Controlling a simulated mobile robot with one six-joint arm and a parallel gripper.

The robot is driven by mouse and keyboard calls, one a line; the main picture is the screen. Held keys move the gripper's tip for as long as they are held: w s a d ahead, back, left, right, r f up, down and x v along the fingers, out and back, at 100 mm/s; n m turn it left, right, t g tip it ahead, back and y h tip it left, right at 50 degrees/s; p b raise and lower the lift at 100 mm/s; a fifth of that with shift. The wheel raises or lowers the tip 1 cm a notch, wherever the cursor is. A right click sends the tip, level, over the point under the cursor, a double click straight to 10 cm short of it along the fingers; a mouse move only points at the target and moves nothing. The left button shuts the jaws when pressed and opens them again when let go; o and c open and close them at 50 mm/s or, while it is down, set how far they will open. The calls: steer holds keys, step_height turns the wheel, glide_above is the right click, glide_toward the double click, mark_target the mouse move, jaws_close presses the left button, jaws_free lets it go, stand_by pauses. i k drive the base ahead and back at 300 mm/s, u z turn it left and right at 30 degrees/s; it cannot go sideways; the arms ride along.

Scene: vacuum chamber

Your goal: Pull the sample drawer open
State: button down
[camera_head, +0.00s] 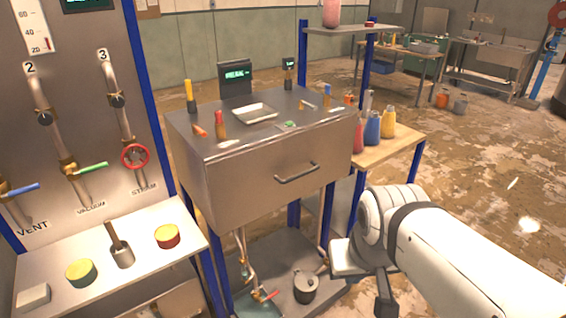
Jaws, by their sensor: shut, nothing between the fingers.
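The sample drawer (262,190) has a plain metal front below the steel worktop of the middle bench. A dark bar handle (297,173) is fixed on the right half of that front. The drawer looks shut, with its front close under the worktop edge. My white arm comes in from the lower right. My gripper (386,302), dark and small, points down at the bottom of the picture, right of and below the handle and apart from it. It is shut and empty; its tips are hard to make out.
A panel with pipes and valves (90,130) stands at the left, above a shelf with colored-topped pots (168,236). A wooden side table (405,142) with bottles is right of the drawer. A dark pot (305,288) sits on the low shelf. Floor is open at the right.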

mark_target(244, 186)
steer(key=u, duration=0.05)
steer(key=i, duration=1)
steer(key=z, duration=1)
steer(key=k, duration=1.05)
steer(key=u, duration=0.25)
steer(key=i, duration=0.95)
